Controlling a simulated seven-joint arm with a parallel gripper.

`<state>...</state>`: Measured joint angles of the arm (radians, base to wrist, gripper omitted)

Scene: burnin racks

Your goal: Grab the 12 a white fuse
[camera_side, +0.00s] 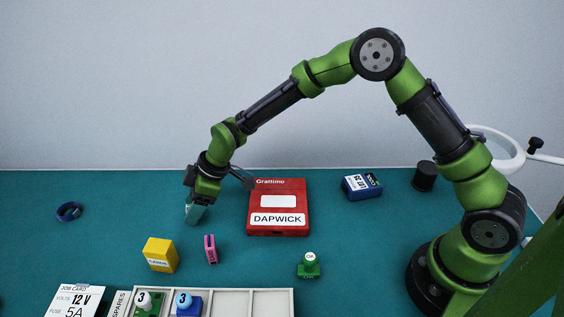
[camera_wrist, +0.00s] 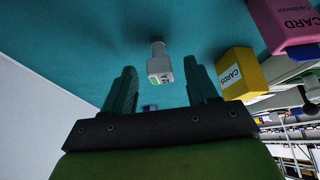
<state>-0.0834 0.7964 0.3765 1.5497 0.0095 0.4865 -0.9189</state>
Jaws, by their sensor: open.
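A small white piece (camera_wrist: 160,68) with a narrow stem and a green-edged label shows in the wrist view. It appears to be the white fuse; its label is too small to read surely. It lies in the gap between the fingertips as seen from the wrist, and I cannot tell how deep between them it is. My gripper (camera_side: 195,212) is open, pointing down low over the teal mat behind the yellow block. In the side view I cannot make out the white piece; the fingers may hide it.
Nearby are a yellow block (camera_side: 160,256), a pink piece (camera_side: 210,250) and a red DAPWICK box (camera_side: 278,188). A spares tray (camera_side: 290,308), job card (camera_side: 76,300), green piece (camera_side: 309,268), blue box (camera_side: 361,187) and blue ring (camera_side: 69,211) lie further off.

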